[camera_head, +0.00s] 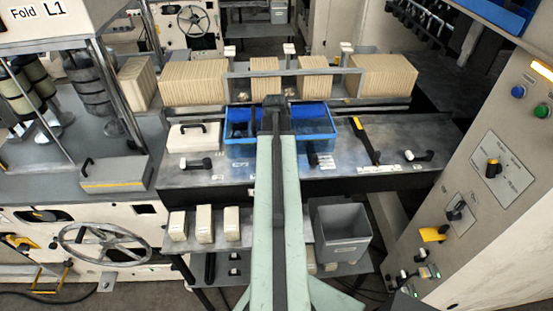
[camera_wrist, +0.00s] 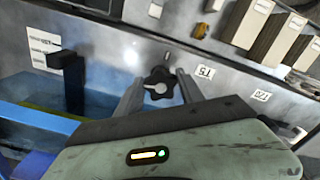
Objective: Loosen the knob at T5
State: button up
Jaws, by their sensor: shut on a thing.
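The black star-shaped knob (camera_wrist: 158,84) with a pale round centre is on the grey metal panel, just left of the T5 label (camera_wrist: 205,72) in the wrist view. My gripper (camera_wrist: 160,76) has one grey finger on each side of the knob and is shut on it. The exact contact at the fingertips is hard to make out. In the head view my arm runs up the middle over the bench, and it hides the knob and the fingers.
A blue bin (camera_head: 318,117) stands on the bench around the arm's end. A black and yellow tool (camera_head: 365,140) lies to its right. Another label (camera_wrist: 261,95) and cream blocks (camera_wrist: 253,22) are right of T5. A grey bin (camera_head: 342,222) is below the bench.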

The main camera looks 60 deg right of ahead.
jog(key=shift+n, duration=0.6)
dwell(0.8)
dwell(0.7)
jog(key=o, duration=1.4)
jog(key=shift+w+d+f, duration=0.1)
jog(key=shift+w, duration=0.05)
notch_tip(320, 180, up, 8)
jog(key=p, duration=0.8)
jog(key=shift+f, duration=0.1)
